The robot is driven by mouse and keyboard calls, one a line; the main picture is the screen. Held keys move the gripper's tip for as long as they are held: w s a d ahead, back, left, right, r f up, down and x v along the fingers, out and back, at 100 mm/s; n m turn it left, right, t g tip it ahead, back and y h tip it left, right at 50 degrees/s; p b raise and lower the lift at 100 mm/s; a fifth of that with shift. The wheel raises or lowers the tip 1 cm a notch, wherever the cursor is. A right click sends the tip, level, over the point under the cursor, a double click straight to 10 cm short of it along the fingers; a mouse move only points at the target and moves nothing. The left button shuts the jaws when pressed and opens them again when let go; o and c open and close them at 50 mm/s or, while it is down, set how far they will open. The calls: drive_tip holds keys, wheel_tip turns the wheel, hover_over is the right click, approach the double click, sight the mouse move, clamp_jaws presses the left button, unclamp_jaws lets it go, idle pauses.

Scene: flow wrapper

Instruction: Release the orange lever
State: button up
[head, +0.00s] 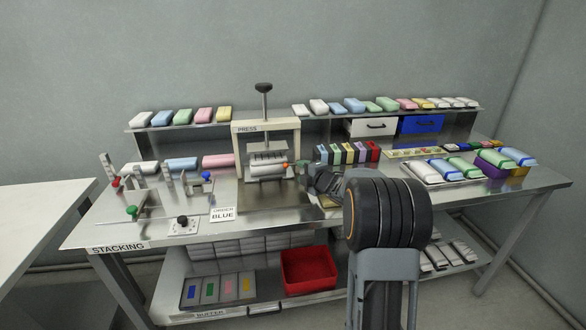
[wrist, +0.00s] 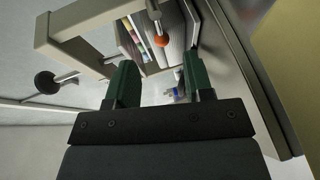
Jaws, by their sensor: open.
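The lever's orange knob (head: 285,166) is at the front right of the press (head: 265,127), on a light grey rod. In the wrist view the orange knob (wrist: 162,41) lies just beyond my fingertips, roughly in line with the gap between them. My gripper (head: 303,164) is just right of the knob in the head view. Its two dark green fingers (wrist: 160,68) are spread, with nothing held between them. The knob looks clear of both fingers. My wrist hides part of the bench right of the press.
The press frame stands close beside my gripper, with a black-knobbed handle (head: 264,88) on top. A row of coloured holders (head: 348,153) stands behind my arm. A tray of wrapped packs (head: 447,181) is to the right. An order card (head: 222,214) stands at the front.

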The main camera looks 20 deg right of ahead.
drive_tip(key=x, duration=0.6)
drive_tip(key=shift+w+f, duration=0.1)
drive_tip(key=shift+w, duration=0.3)
drive_tip(key=shift+c, duration=0.2)
clamp_jaws()
drive_tip(key=shift+r+m+t, duration=0.35)
drive_tip(key=shift+m+t, duration=0.25)
drive_tip(key=shift+m, duration=0.6)
drive_tip(key=shift+o, duration=0.2)
unclamp_jaws()
